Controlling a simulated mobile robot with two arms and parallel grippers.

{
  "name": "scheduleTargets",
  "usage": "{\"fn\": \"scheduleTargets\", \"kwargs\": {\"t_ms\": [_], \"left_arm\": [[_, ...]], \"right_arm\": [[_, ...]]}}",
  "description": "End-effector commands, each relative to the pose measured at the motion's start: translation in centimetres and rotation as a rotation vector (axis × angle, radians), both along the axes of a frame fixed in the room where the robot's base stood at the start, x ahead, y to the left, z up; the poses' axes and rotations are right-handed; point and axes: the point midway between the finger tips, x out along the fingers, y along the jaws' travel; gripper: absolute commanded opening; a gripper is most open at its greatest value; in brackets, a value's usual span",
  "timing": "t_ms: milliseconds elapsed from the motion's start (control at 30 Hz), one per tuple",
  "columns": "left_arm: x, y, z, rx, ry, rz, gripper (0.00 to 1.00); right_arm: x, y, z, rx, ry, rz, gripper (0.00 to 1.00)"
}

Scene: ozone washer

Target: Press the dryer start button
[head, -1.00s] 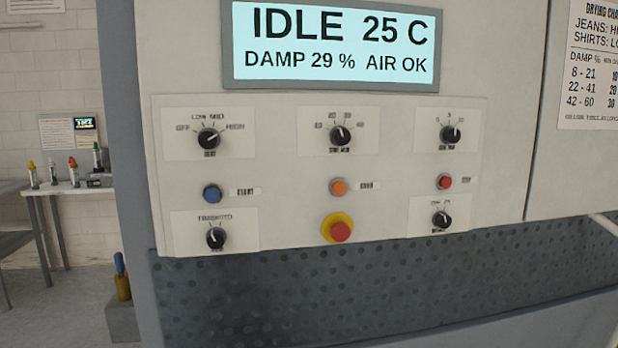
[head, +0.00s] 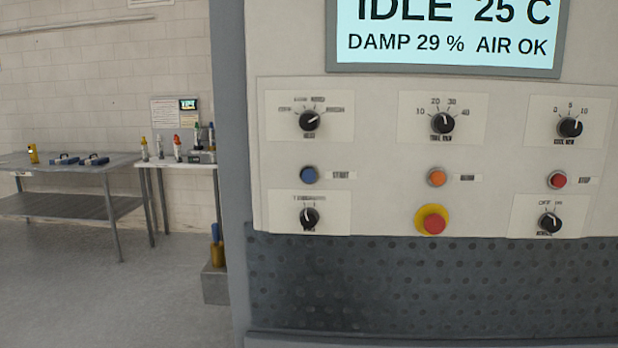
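The dryer's control panel (head: 375,150) fills the right half of the head view. A blue button (head: 309,175) sits at its left, with a small label beside it that appears to read START. An orange button (head: 437,177) is in the middle and a red button (head: 557,180) is at the right, each with a blurred label. The display (head: 447,45) reads IDLE, 25 C, DAMP 29 %, AIR OK. Neither of my grippers shows in the view.
A red emergency-style button on a yellow ring (head: 433,221) and several black knobs surround the buttons. A grey table (head: 60,165) and a white bench (head: 180,165) with bottles stand at the left wall. The floor (head: 100,300) at the left is clear.

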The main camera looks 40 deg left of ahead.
Motion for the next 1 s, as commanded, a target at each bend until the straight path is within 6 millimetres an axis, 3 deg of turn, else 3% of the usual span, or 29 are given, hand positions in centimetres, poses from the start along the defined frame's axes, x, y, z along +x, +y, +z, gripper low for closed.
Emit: {"fn": "scheduleTargets", "kwargs": {"t_ms": [33, 367, 1000], "left_arm": [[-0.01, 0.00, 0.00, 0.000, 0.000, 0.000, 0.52], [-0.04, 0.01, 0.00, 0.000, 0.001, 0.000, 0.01], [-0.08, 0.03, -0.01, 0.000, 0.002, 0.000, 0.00]], "right_arm": [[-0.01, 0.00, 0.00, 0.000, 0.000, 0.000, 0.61], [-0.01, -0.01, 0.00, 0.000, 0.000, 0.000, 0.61], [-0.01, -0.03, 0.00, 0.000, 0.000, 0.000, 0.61]]}}
